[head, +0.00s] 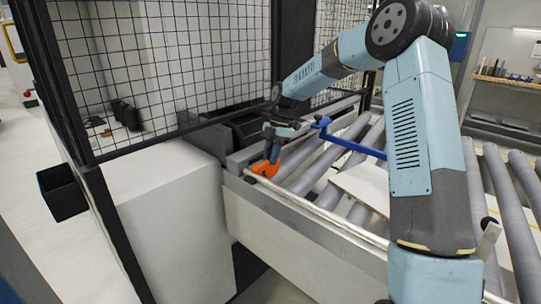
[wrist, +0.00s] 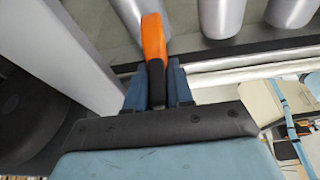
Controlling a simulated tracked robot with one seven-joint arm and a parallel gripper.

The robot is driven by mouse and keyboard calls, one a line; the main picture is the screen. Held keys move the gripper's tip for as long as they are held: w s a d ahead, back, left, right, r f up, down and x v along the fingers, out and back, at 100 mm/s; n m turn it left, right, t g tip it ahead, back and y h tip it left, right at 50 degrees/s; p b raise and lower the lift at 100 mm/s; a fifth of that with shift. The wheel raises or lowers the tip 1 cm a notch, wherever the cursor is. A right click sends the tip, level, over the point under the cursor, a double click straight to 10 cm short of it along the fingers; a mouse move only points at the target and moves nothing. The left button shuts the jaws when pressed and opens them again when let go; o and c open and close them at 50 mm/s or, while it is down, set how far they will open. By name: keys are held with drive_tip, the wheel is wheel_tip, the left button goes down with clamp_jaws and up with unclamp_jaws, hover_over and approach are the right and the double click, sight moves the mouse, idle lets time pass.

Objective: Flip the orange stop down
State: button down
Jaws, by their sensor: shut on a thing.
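The orange stop (head: 266,167) is at the left end of the roller conveyor, by the near side rail. In the wrist view the orange stop (wrist: 153,42) stands out past my fingertips, its lower part dark. My gripper (head: 271,148) is at the stop. In the wrist view my gripper (wrist: 158,85) has its two blue fingers closed on the dark part of the stop. The stop's pivot is hidden, and I cannot tell its exact angle.
Grey rollers (head: 320,167) fill the conveyor, with a pale board (head: 362,188) lying on them. A blue bar (head: 350,144) crosses above the rollers. A black mesh fence (head: 165,60) and a white cabinet (head: 170,215) stand to the left.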

drive_tip(key=shift+w+d, duration=0.1)
drive_tip(key=shift+w, duration=0.05)
drive_tip(key=c, duration=1.3)
unclamp_jaws()
drive_tip(key=shift+f, duration=0.1)
drive_tip(key=shift+o, duration=1.1)
drive_tip(key=v, duration=1.3)
drive_tip(key=shift+d+r, duration=0.2)
drive_tip(key=shift+r, duration=0.1)
drive_tip(key=shift+w, duration=0.1)
